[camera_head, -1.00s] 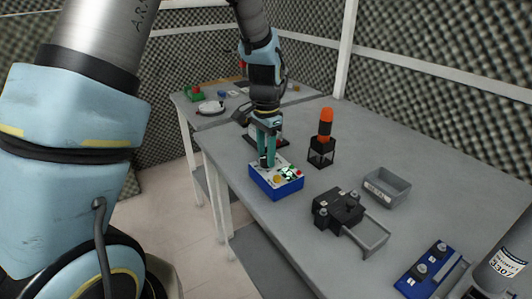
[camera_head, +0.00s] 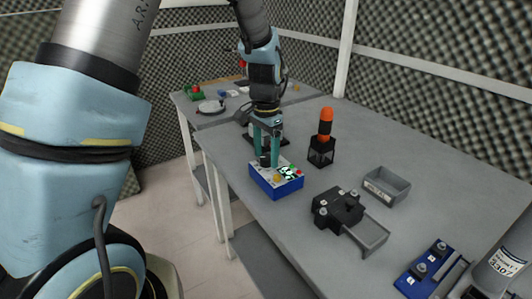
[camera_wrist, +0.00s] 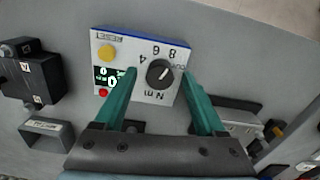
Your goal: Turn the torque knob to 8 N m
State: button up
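The blue box with a white top panel (camera_head: 276,181) stands near the table's front edge. In the wrist view its panel carries the black torque knob (camera_wrist: 160,73), printed 4, 6 and 8 upside down, and "N m" below. A pale pointer line shows on the knob, aimed toward the upper right, near the 8 side. My gripper (camera_wrist: 159,72) is open, with its green fingers on either side of the knob and a gap showing at each side. A small display (camera_wrist: 108,77) shows a 0, partly hidden by the left finger. The head view shows my gripper (camera_head: 266,162) over the box.
The panel also has a yellow RESET button (camera_wrist: 107,52) and a red button (camera_wrist: 103,92). A lantern-like black stand with an orange top (camera_head: 324,135), a black clamp block (camera_head: 338,208) and a grey bin (camera_head: 387,187) stand to the right.

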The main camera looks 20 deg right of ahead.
aim_at(266, 157)
notch_tip(266, 157, up, 11)
jog(key=b, duration=0.1)
jog(key=shift+b, duration=0.35)
jog(key=shift+f, duration=0.1)
dwell(0.4)
jog(key=s+a+f+n, duration=0.2)
jog(key=a+n, duration=0.4)
jog(key=a, duration=0.9)
jog(key=s+a+f+n+t, duration=0.1)
jog(key=a+n, duration=0.6)
jog(key=a, duration=0.8)
notch_tip(266, 157, down, 3)
jog(key=shift+s+r+t, duration=0.15)
jog(key=shift+s+t, duration=0.15)
jog(key=shift+s, duration=0.35)
